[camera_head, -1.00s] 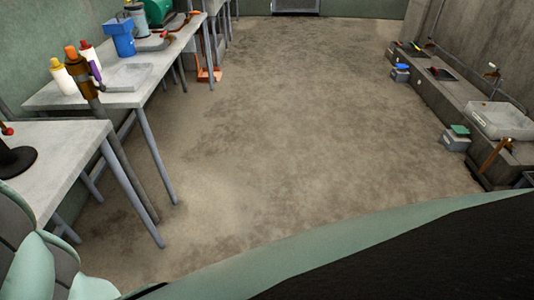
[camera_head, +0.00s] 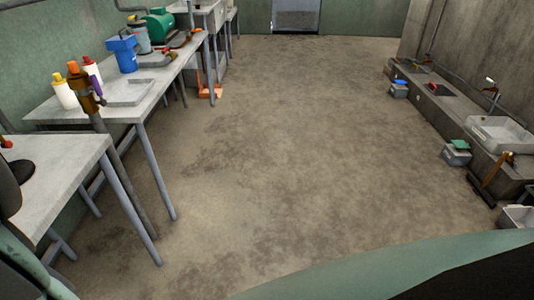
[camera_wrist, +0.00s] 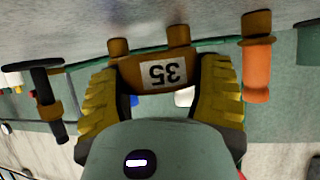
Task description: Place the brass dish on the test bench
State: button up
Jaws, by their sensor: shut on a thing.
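In the wrist view my gripper (camera_wrist: 160,92) has its yellow ribbed fingers closed at the two sides of a brass-brown piece (camera_wrist: 125,72). It bears a white label reading 35, upside down. It seems to be the brass dish; its full shape is hidden by my gripper's green body. In the head view my gripper is out of sight. Two grey-topped benches stand along the left wall: a near one (camera_head: 62,150) and a farther one (camera_head: 115,112). I cannot tell which is the test bench.
White bottles (camera_head: 65,92), a flat tray (camera_head: 128,93), a blue container (camera_head: 122,52) and a green machine (camera_head: 160,25) occupy the farther bench. A low ledge (camera_head: 440,108) holds a basin (camera_head: 497,133) at right. The floor between is clear.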

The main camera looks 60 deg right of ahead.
jog(key=shift+d+f, duration=0.1)
jog(key=shift+f, duration=1.5)
jog(key=shift+f, duration=0.2)
jog(key=o, duration=1.2)
